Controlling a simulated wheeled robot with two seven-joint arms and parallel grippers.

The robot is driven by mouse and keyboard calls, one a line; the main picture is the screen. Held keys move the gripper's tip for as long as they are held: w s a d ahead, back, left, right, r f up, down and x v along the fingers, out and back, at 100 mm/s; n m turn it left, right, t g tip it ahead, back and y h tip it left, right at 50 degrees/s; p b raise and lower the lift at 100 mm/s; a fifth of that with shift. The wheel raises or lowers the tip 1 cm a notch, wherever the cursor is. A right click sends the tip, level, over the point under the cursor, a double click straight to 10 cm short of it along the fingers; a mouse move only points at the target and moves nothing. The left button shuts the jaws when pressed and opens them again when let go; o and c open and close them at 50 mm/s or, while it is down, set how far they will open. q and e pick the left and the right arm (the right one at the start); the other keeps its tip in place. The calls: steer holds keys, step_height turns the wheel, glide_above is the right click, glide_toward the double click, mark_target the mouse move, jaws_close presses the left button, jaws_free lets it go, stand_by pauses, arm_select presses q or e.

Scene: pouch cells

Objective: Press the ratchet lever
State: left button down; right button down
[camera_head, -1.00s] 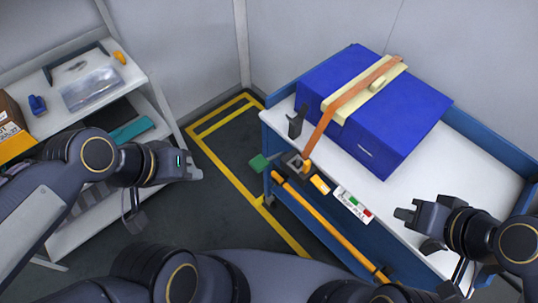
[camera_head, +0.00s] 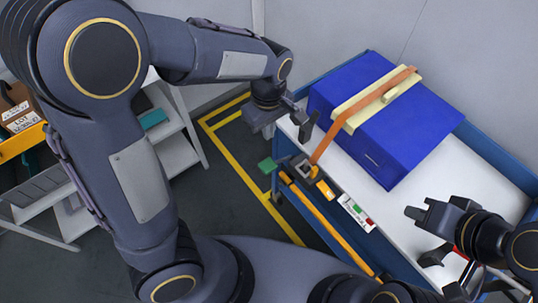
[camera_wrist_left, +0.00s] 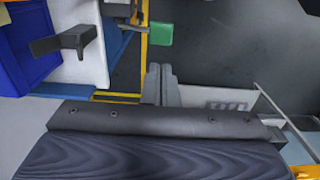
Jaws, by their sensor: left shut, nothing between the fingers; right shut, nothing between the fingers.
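A dark ratchet (camera_head: 303,167) sits at the cart's near edge, at the lower end of an orange strap (camera_head: 345,115) over a blue box (camera_head: 405,125). A dark upright lever-like piece (camera_head: 308,128) stands just behind it; I cannot tell whether they are joined. That piece also shows at upper left in the left wrist view (camera_wrist_left: 70,42). My left gripper (camera_head: 264,122) is shut and empty, beside the cart's left end, left of the upright piece and apart from it. Its fingers show in the wrist view (camera_wrist_left: 161,80). My right gripper (camera_head: 420,214) is shut and empty over the cart's right part.
The blue cart (camera_head: 483,150) has a white top and an orange front rail (camera_head: 330,228). A label strip with green and red patches (camera_head: 356,212) is on its front edge. A green block (camera_head: 267,164) is at its left corner. A shelf (camera_head: 180,158) stands left, partly behind my arm.

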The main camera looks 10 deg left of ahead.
mark_target(268, 164)
stand_by(0.3)
arm_select(q)
step_height(268, 164, down, 14)
steer(key=shift+f, duration=0.1)
stand_by(0.4)
